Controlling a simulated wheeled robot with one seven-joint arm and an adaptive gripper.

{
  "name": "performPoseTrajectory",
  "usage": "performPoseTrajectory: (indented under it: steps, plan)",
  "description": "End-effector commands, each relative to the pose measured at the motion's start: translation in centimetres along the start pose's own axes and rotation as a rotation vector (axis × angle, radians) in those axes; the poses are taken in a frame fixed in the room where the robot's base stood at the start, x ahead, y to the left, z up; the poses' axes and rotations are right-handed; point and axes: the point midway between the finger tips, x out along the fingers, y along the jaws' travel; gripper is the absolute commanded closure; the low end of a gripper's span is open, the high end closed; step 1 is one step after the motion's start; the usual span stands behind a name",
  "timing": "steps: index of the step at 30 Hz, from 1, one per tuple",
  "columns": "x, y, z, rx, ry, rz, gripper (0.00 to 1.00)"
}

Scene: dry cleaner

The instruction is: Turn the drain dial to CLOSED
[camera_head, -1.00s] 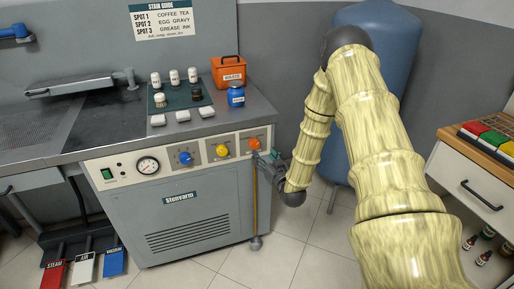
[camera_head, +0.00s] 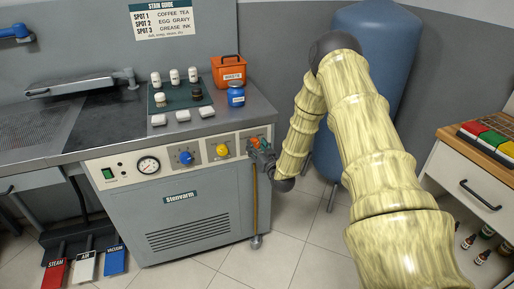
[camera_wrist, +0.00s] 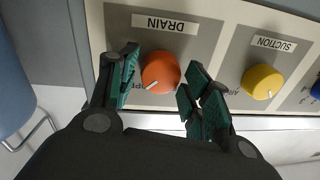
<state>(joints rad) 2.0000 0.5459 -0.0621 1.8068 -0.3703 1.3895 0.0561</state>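The orange drain dial (camera_wrist: 161,74) sits on the grey panel under an upside-down DRAIN label (camera_wrist: 164,23) in the wrist view. Its white mark points to the lower left there, toward a partly hidden printed word. My gripper (camera_wrist: 160,88) is open, with one green-padded finger on each side of the dial; a gap shows at both sides, so it does not grip it. In the head view my gripper (camera_head: 262,150) is at the right end of the control panel and covers most of the dial.
The yellow suction dial (camera_wrist: 261,82) is close beside my right-hand finger in the wrist view. A blue dial (camera_head: 186,158) and a gauge (camera_head: 149,165) are further left on the panel. A blue tank (camera_head: 366,50) stands behind my arm.

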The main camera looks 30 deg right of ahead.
Motion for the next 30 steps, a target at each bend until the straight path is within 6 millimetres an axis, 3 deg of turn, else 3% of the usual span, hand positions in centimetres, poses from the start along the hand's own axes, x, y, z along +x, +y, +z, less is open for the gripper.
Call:
performPoseTrajectory:
  steps: [1,4,5,17,30]
  plan:
    - [-0.01,0.01,-0.01,0.000,0.000,0.000,0.67]
    - [-0.01,0.03,-0.01,0.000,0.000,0.000,0.85]
    - [-0.02,0.04,-0.01,0.000,0.000,0.000,0.86]
    - [-0.03,0.08,-0.04,-0.070,-0.005,0.002,0.86]
    - [0.05,-0.08,-0.08,-0.425,-0.031,0.004,0.86]
